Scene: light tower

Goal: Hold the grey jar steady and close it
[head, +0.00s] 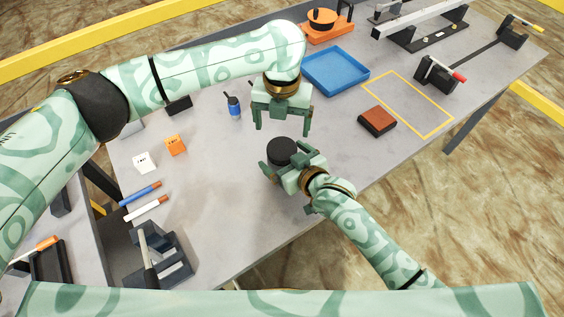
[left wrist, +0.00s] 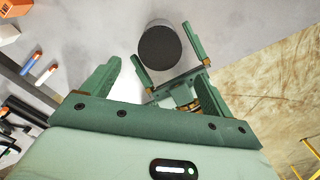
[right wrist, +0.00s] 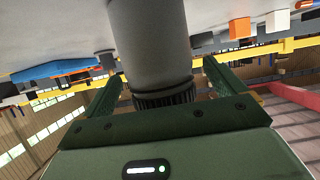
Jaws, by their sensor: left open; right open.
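The grey jar (right wrist: 150,45) stands upright on the table with a black, ridged lid (right wrist: 165,98) on its mouth. The lid's dark round top shows in the head view (head: 281,150) and the left wrist view (left wrist: 160,46). I cannot tell how tightly the lid sits. My right gripper (head: 286,161) is open, with its fingers on either side of the jar; whether they touch it is unclear. My left gripper (head: 283,126) is open and empty, fingers pointing down, above and a little behind the jar.
To the left are a blue-and-black bottle (head: 234,107), an orange cube (head: 175,144), a white cube (head: 144,162) and two markers (head: 146,208). The table around the jar is clear.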

